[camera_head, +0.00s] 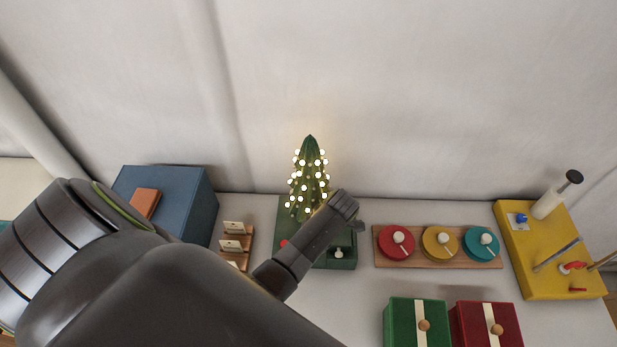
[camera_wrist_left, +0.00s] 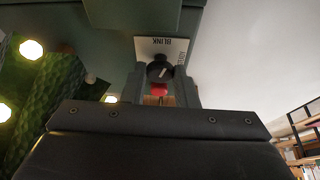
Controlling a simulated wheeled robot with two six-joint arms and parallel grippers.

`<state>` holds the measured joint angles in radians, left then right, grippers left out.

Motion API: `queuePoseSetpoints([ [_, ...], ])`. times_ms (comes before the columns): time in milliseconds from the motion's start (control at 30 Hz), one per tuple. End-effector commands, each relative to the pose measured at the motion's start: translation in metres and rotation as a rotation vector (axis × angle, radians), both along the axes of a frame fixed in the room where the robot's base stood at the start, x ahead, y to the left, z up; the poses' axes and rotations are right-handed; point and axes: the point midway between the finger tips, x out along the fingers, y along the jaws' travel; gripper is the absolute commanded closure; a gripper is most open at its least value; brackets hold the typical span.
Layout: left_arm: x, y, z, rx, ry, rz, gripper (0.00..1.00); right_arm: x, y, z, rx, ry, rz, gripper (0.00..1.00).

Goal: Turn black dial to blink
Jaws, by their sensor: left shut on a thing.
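The black dial (camera_wrist_left: 158,72) sits by a white label (camera_wrist_left: 170,47) in the left wrist view. The label reads BLINK, upside down, with a second word at its right that is hard to read. The dial's short white mark slants toward the upper right. My left gripper (camera_wrist_left: 161,78) has a finger on either side of the dial and is shut on it. In the head view my left arm covers the dial and part of the green base (camera_head: 345,264) with the lit, cactus-like tree (camera_head: 309,175). My right gripper is not in view.
A white knob (camera_head: 338,253) and a red button (camera_head: 284,243) show on the green base. To the right are a wooden board (camera_head: 375,240) with coloured discs, a yellow board (camera_head: 530,265), and green (camera_head: 404,320) and red (camera_head: 472,325) boxes. A blue box (camera_head: 175,190) stands left.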

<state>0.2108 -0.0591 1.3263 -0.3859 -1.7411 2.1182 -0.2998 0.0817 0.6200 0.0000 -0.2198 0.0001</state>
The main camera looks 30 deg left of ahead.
Motion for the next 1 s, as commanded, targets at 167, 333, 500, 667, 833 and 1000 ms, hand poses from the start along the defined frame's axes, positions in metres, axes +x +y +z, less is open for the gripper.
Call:
queuePoseSetpoints([
  [167, 0.0005, 0.0010, 0.0002, 0.003, -0.001, 0.044, 0.96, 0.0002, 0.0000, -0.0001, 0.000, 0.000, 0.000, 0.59],
  [333, 0.0004, 0.0007, 0.0002, 0.001, -0.001, 0.060, 0.96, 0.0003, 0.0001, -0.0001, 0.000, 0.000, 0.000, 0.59],
  [500, 0.0004, 0.0007, 0.0002, 0.001, -0.001, 0.060, 0.96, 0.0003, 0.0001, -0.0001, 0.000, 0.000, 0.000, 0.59],
  [667, 0.0003, 0.0006, 0.0001, 0.001, -0.001, 0.060, 0.96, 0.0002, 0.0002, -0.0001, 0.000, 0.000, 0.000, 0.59],
  [833, 0.0004, 0.0005, 0.0001, 0.000, -0.001, 0.059, 0.53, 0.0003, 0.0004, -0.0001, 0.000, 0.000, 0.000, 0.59],
  [1000, 0.0003, 0.0003, -0.0001, 0.000, -0.001, 0.059, 0.52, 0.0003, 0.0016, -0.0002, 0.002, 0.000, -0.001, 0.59],
])
